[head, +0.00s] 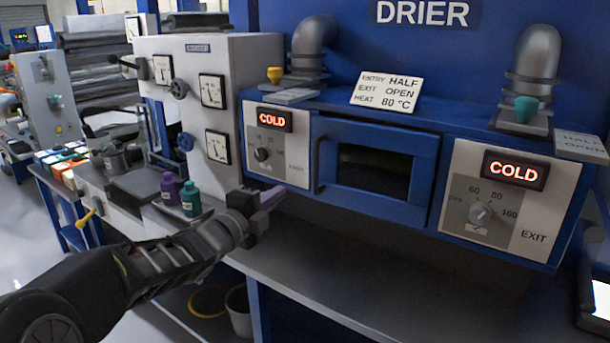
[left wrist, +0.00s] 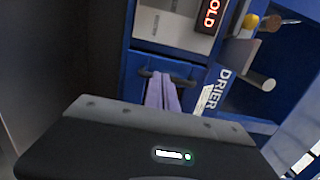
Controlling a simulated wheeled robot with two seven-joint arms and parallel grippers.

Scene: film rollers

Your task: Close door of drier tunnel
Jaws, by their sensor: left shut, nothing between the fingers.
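The drier tunnel's blue door (head: 385,136) has a dark window and sits between the two control panels. Its dark upright handle (head: 317,165) is on the left side. I cannot tell whether the door stands slightly ajar. My left gripper (head: 272,198) is shut and empty, below and left of the door, in front of the entry panel's lower edge. In the left wrist view its lilac fingers (left wrist: 163,95) point toward a blue front (left wrist: 185,67) with a dark bar handle. They overlap the bar in the picture; contact cannot be told. My right gripper is not in view.
The entry panel (head: 292,160) and exit panel (head: 520,205) both read COLD. A grey shelf (head: 340,245) runs below the drier and looks clear. Purple (head: 170,188) and teal (head: 191,200) bottles stand left of my left gripper. A card (head: 387,92) lies above the door.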

